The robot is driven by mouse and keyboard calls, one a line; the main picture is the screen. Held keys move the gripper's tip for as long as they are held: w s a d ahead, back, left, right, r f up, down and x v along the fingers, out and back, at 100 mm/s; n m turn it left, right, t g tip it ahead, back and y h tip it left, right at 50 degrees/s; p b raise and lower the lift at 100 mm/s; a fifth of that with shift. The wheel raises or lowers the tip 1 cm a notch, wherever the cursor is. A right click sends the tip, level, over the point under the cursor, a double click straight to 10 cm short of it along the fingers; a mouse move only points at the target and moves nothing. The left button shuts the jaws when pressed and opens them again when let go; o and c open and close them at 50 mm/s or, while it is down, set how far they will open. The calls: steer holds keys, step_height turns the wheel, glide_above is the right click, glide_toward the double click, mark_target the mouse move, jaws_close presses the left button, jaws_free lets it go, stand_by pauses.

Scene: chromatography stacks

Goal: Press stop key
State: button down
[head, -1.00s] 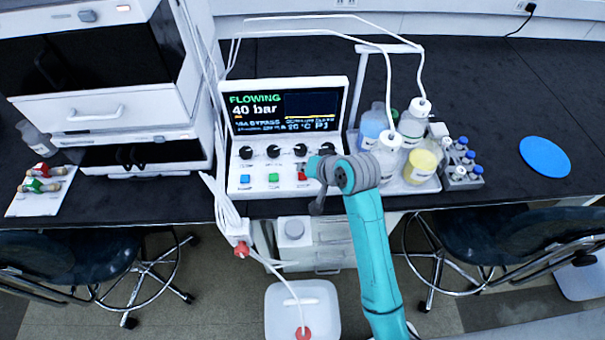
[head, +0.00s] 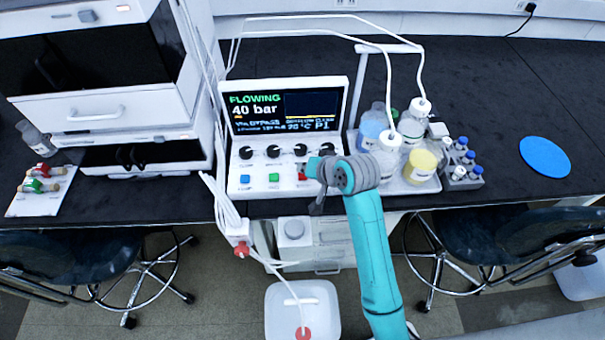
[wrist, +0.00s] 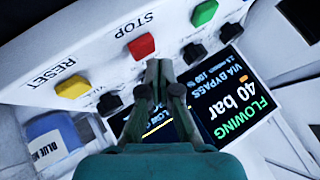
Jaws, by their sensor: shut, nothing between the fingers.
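The red key labelled STOP (wrist: 141,46) shows in the wrist view on the white sloped panel. In the head view the red key (head: 302,176) is partly hidden by my gripper. My gripper (wrist: 160,66) is shut and empty, with its fingertips just beside the red key in the wrist view. I cannot tell whether they touch the panel. In the head view my gripper (head: 312,167) is at the panel's right side. The screen (head: 285,108) reads FLOWING and 40 bar.
A yellow RESET key (wrist: 72,87) and a green key (wrist: 204,13) flank the red one. Black knobs (head: 273,151) sit above the keys. A tray of bottles (head: 420,186) stands close on the right, with tubing overhead. Bench beyond the blue disc (head: 544,157) is clear.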

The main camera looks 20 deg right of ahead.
steer(key=shift+f, duration=0.25)
steer(key=shift+f, duration=0.55)
stand_by(0.8)
steer(key=shift+r, duration=0.95)
steer(key=shift+r, duration=0.15)
steer(key=shift+r, duration=2.4)
